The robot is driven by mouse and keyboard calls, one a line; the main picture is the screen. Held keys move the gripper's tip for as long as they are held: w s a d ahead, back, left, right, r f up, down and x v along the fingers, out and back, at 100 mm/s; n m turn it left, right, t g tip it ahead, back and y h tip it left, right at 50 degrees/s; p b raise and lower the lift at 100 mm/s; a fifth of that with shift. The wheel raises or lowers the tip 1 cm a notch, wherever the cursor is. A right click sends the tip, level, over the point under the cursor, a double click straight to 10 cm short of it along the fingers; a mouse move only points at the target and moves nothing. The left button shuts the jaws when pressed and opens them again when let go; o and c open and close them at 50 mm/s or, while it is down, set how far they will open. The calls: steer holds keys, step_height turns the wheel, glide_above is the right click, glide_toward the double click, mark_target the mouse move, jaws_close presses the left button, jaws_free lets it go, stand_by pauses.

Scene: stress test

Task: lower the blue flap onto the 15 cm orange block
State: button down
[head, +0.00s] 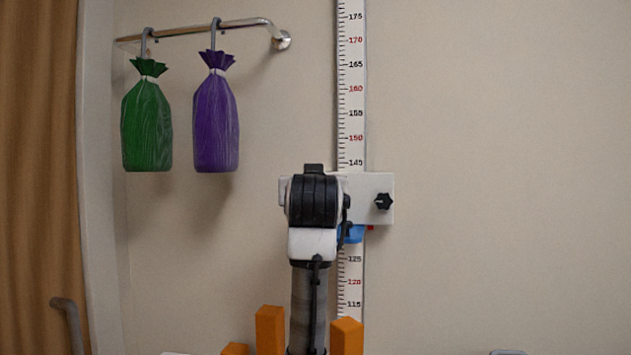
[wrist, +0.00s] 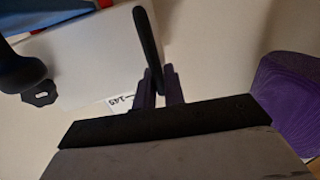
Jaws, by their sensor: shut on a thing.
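The blue flap (head: 350,234) shows partly behind my arm in the head view, under a white slider (head: 378,190) on a wall-mounted measuring rule; it also shows at the top left of the wrist view (wrist: 55,12). My gripper (wrist: 160,86) is at the slider, its fingers shut on a slim black handle (wrist: 148,40) in the wrist view. My arm hides the gripper in the head view. Orange blocks of differing height stand at the bottom edge: a low one (head: 235,349), a tall one (head: 270,328) and one at right (head: 347,336). I cannot tell which is 15 cm.
A black knob (head: 383,201) sits on the slider's right side. The rule (head: 351,90) runs up the wall. A green bag (head: 147,127) and a purple bag (head: 215,124) hang from a rail (head: 205,28) at upper left. The wall at right is clear.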

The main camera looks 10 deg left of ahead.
step_height(320, 180, down, 17)
steer(key=b, duration=0.8)
steer(key=shift+r, duration=0.15)
steer(key=c, duration=1.6)
jaws_free()
steer(key=s+d+b, duration=0.1)
steer(key=s, duration=0.3)
steer(key=s+b, duration=0.1)
steer(key=s, duration=0.4)
steer(key=s+d, duration=0.1)
steer(key=s, duration=0.3)
steer(key=shift+s+d+b, duration=0.3)
steer(key=shift+d+b, duration=0.05)
steer(key=shift+b, duration=0.05)
steer(key=shift+a, duration=0.1)
